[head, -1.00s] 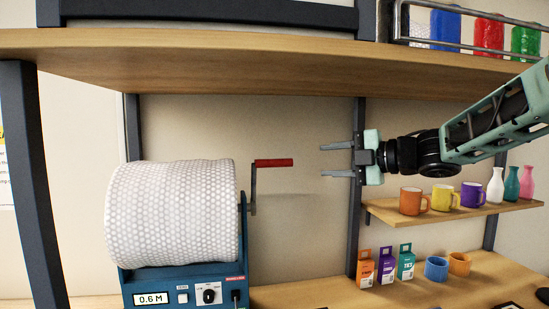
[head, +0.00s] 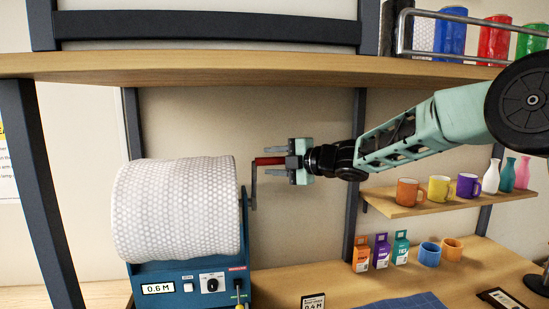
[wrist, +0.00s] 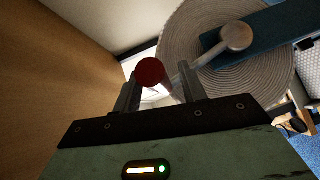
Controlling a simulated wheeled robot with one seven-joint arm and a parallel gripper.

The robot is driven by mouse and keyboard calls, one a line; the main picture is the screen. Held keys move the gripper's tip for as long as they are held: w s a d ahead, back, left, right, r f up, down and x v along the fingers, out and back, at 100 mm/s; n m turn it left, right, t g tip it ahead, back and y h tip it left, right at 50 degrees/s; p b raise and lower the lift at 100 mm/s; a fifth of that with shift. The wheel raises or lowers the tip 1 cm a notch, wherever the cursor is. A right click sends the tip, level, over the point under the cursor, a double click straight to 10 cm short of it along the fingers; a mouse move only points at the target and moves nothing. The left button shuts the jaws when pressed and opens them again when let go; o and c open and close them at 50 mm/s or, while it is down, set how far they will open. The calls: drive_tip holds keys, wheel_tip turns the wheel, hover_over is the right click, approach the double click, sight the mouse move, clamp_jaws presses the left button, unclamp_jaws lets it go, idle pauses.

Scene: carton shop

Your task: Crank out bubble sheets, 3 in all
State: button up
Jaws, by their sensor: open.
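The bubble-wrap roll (head: 175,208) sits on a blue dispenser (head: 200,272) whose display reads 0.6 M. A crank with a red handle (head: 268,161) sticks out from its right side, with the handle pointing right and level. My gripper (head: 281,161) is open at the handle, with one finger above it and one below. In the wrist view the round red end of the handle (wrist: 151,72) lies between the two open fingers (wrist: 159,90), and the crank arm (wrist: 218,50) runs to the right in front of the roll's end.
A wooden shelf (head: 260,68) runs close above my arm. A small shelf at right holds mugs (head: 439,188) and vases. Small boxes (head: 381,250), two cups and a 0.4 M sign (head: 313,302) stand on the bench below.

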clamp_jaws()
drive_tip(key=shift+f+b, duration=0.15)
drive_tip(key=shift+b, duration=0.2)
